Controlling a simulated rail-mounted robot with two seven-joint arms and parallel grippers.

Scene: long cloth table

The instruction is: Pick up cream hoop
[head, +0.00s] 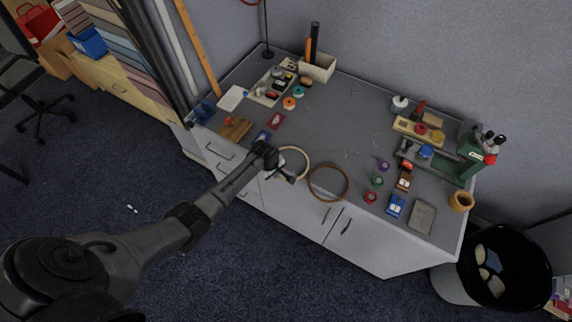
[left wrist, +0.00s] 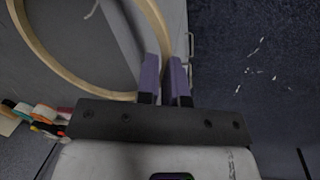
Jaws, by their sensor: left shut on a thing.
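The cream hoop (head: 307,158) is at the front edge of the table, left of the brown hoop. In the left wrist view the cream hoop (left wrist: 50,66) is a large pale ring, cut off at the top of the picture. My left gripper (head: 287,173) is at the hoop's near side; in the wrist view its two purple fingers (left wrist: 165,72) are shut on the hoop's rim. I cannot tell whether the hoop is clear of the table. My right gripper is not in view.
The brown hoop (head: 347,184) lies close on the right. Several spools, such as a red one (head: 370,197), and blue and brown items stand at the right. A dark bin (head: 447,285) is on the floor. The table's middle (head: 335,125) is mostly clear.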

